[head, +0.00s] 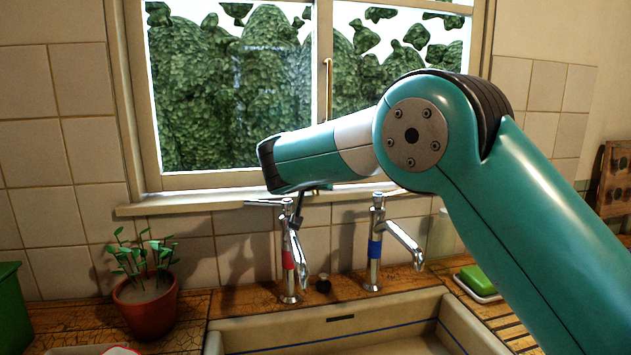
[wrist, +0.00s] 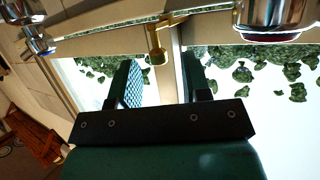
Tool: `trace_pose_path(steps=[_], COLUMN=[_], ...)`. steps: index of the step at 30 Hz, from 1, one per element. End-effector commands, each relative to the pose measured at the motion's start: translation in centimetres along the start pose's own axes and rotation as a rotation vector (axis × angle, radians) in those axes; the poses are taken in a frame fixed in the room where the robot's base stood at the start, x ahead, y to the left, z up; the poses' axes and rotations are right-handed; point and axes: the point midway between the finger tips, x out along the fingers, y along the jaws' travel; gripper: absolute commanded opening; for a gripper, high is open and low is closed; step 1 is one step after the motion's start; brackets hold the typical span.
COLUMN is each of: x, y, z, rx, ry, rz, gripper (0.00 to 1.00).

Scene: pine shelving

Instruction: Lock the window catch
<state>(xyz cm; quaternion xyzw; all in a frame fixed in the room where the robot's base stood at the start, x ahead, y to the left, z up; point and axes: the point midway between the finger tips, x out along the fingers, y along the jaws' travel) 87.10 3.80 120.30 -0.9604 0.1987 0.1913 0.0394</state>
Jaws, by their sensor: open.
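The window catch (head: 328,88) is a slim brass piece on the upright bar between the two panes, above my forearm. In the wrist view, brass hardware with a rounded end (wrist: 157,50) shows just beyond the gap between my fingertips, apart from them. My gripper (wrist: 158,75) is open and empty, with one dark finger on each side of that gap. In the head view the forearm mostly hides my gripper, near the sill. The window (head: 215,178) has a cream frame; I cannot tell whether the catch is locked.
Two chrome taps, one with a red band (head: 288,258) and one with a blue band (head: 375,248), stand below my forearm, behind the sink (head: 265,338). A potted plant (head: 147,308) stands at left. Green soap (head: 477,280) lies at right.

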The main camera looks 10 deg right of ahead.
Motion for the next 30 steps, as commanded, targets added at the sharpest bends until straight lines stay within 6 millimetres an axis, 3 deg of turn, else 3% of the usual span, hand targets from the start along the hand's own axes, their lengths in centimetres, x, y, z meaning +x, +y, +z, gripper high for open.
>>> trace_pose_path(steps=[5,15,21,30], x=[-2.3,-10.9,-15.0,-17.2], y=[-0.1,-0.2,-0.1,0.0], z=[0.2,0.2,0.2,0.0], rx=[0.0,0.001,0.0,0.001], ry=[0.001,0.002,0.0,-0.001], rz=[-0.004,-0.007,-0.005,0.0], gripper=[0.44,0.44,0.44,0.44])
